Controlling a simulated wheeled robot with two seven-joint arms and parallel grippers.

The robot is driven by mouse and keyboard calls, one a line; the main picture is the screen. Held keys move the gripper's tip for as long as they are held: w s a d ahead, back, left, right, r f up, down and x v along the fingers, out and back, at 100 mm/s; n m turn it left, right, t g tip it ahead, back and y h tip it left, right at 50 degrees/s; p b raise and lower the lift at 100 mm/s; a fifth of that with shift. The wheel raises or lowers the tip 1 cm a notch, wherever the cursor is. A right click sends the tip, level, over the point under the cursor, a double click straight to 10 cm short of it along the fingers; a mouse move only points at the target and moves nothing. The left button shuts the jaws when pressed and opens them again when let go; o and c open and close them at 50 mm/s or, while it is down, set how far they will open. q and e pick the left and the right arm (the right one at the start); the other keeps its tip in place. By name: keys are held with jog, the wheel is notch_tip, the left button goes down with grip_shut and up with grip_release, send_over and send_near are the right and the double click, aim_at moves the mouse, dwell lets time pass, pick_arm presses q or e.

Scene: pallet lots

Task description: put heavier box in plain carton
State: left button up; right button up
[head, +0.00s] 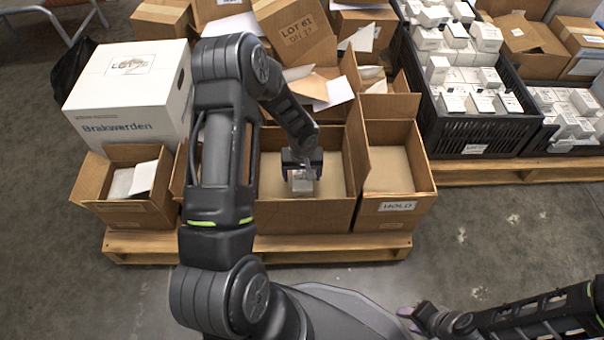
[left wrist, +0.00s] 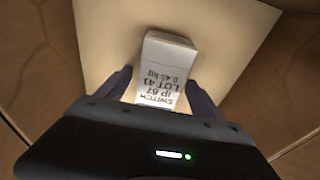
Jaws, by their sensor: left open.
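The plain carton (head: 300,217) stands open on the pallet, with no label showing on its front wall. A small white box (head: 301,186) is inside it, over the pale carton bottom. In the left wrist view the white box (left wrist: 168,62) reads "SWITCH IP 67 LOT 41 0.45 kg". My left gripper (head: 302,172) reaches down into the carton. Its open fingers (left wrist: 158,80) are on either side of the box. I cannot tell whether they touch it. My right gripper (head: 420,318) is low at the bottom right, away from the cartons; its jaws are unclear.
A carton labelled HOLD (head: 397,206) stands to the right, looking empty. A small open carton (head: 140,212) and a large white box (head: 125,100) are at left. Black crates (head: 480,135) of white boxes stand at right. The wooden pallet (head: 270,250) has clear floor before it.

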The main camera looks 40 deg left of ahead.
aim_at(302, 179)
pick_arm(q)
notch_tip(302, 179, up, 12)
jog(key=s+d+p, duration=0.1)
jog(key=p, duration=0.2)
jog(key=shift+s+p, duration=0.2)
jog(key=shift+p, duration=0.2)
